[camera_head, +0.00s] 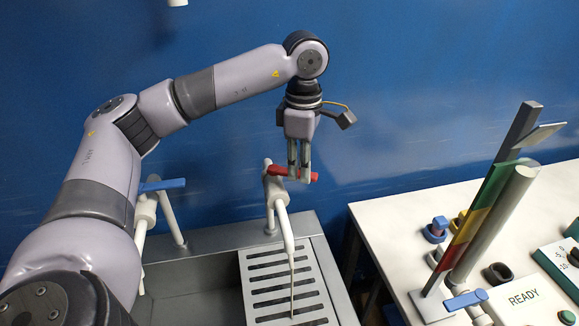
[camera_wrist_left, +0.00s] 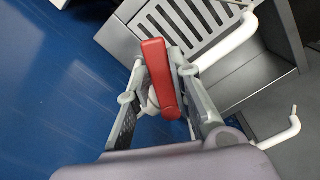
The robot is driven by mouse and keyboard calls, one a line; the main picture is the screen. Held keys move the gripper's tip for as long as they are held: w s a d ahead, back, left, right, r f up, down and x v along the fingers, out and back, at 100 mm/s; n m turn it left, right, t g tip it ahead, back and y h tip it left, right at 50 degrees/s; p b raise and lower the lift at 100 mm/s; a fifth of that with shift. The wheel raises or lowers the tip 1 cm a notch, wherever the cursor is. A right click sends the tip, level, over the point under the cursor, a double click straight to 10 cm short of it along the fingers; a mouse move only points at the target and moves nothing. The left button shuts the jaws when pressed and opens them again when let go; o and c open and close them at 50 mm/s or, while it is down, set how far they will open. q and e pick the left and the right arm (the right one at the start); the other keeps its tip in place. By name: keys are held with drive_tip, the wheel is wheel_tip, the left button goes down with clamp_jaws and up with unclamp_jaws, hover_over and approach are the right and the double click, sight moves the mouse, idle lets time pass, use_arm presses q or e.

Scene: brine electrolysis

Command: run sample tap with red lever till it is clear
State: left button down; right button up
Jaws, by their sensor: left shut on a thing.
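The red lever (camera_head: 277,170) sits on top of a white sample tap (camera_head: 279,198) in the middle of the head view. My left gripper (camera_head: 299,178) points down and is shut on the lever. In the left wrist view the red lever (camera_wrist_left: 160,78) lies between the two fingers (camera_wrist_left: 160,62). A thin, pale yellowish stream (camera_head: 292,285) falls from the tap's spout onto a slotted metal grate (camera_head: 262,257). Its exact clarity is hard to tell. My right gripper is out of view.
A second white tap with a blue lever (camera_head: 162,185) stands left, partly behind my left arm. A metal sink (camera_head: 190,272) lies below.

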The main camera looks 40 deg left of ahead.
use_arm(q)
drive_tip(key=shift+s+d+m, duration=0.1)
drive_tip(key=shift+s+m, duration=0.2)
drive_tip(key=shift+m, duration=0.2)
drive_tip(key=s+m, duration=0.1)
drive_tip(key=m+b, duration=0.1)
drive_tip(key=m, duration=0.1)
drive_tip(key=shift+s+d, duration=0.1)
drive_tip(key=shift+s, duration=0.25)
drive_tip(key=s+m, duration=0.1)
drive_tip(key=m+b, duration=0.1)
drive_tip(key=m, duration=0.1)
drive_tip(key=shift+s+m, duration=0.3)
drive_tip(key=shift+s, duration=0.05)
idle(6.2)
